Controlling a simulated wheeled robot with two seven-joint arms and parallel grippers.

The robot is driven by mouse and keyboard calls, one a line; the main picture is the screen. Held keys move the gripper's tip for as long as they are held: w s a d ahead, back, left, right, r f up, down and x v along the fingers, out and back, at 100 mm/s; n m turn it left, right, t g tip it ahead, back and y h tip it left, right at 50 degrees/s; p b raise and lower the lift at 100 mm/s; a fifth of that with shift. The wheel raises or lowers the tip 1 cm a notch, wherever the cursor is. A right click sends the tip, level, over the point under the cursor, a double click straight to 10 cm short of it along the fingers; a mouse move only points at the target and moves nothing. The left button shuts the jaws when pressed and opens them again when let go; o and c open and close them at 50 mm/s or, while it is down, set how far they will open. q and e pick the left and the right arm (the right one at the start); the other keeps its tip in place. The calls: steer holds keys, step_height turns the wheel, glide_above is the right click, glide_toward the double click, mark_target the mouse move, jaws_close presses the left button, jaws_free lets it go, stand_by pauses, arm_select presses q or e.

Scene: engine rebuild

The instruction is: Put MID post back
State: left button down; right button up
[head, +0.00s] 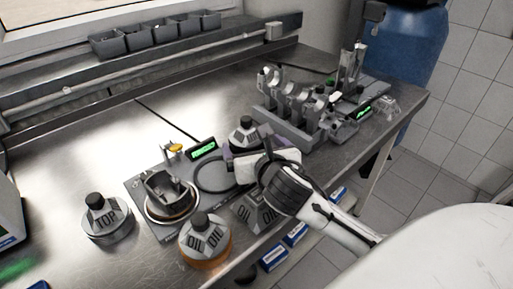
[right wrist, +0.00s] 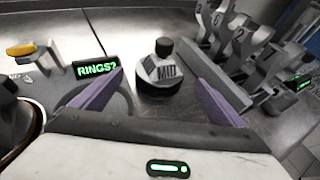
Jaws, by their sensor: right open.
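The MID post (head: 243,130) is a small grey block with a black knob and the word MID. It stands upright on the bench, beyond the ring station; it also shows in the right wrist view (right wrist: 159,74). My right gripper (head: 247,142) is open, with its purple fingers one on each side of the post. In the right wrist view a gap shows between the post and each finger (right wrist: 160,84). The gripper's body hides part of the post's surroundings in the head view. My left gripper is not in view.
A TOP post (head: 106,222) and an OIL post (head: 203,236) stand nearby. A rack (head: 275,125) of connecting rods stands close to the right. Bench behind is clear.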

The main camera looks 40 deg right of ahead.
steer(key=shift+v, duration=1.85)
